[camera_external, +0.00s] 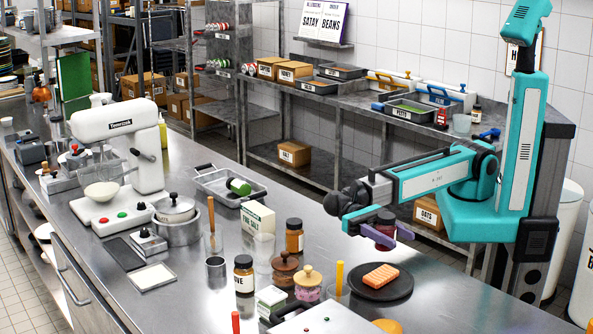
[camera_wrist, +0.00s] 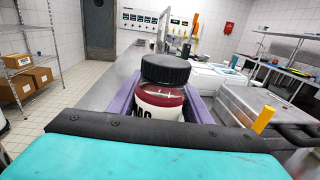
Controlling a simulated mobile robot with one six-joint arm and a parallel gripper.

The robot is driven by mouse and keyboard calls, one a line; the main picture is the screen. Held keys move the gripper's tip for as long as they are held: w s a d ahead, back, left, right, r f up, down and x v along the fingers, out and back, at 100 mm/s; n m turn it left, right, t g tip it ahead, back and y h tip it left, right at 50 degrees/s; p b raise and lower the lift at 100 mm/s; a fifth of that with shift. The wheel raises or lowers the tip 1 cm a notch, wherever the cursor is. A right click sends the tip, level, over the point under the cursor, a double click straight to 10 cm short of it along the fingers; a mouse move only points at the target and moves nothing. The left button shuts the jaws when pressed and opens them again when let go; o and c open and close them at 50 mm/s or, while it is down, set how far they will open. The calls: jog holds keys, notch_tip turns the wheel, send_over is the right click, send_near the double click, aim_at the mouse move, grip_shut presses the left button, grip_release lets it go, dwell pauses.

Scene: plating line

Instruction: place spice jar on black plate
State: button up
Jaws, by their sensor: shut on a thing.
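A spice jar (camera_external: 379,235) with a dark lid and red contents is held in my gripper (camera_external: 380,236), above and just behind the black plate. The spice jar also shows upright in the wrist view (camera_wrist: 163,97), with a black lid and a white label, between my purple fingers. The black plate (camera_external: 362,291) lies on the steel counter in the external view, with an orange ribbed block (camera_external: 381,276) on it. The jar is apart from the plate. The plate is not clearly visible in the wrist view.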

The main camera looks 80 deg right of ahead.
jog(key=shift+f+p, duration=0.35)
jog(key=shift+f, duration=1.7)
jog(key=shift+f, duration=0.1)
jog(key=shift+f+p, duration=0.3)
jog(key=shift+f, duration=1.4)
jog(key=shift+f, duration=0.1)
jog(key=o, duration=1.2)
jog(key=shift+o, duration=0.2)
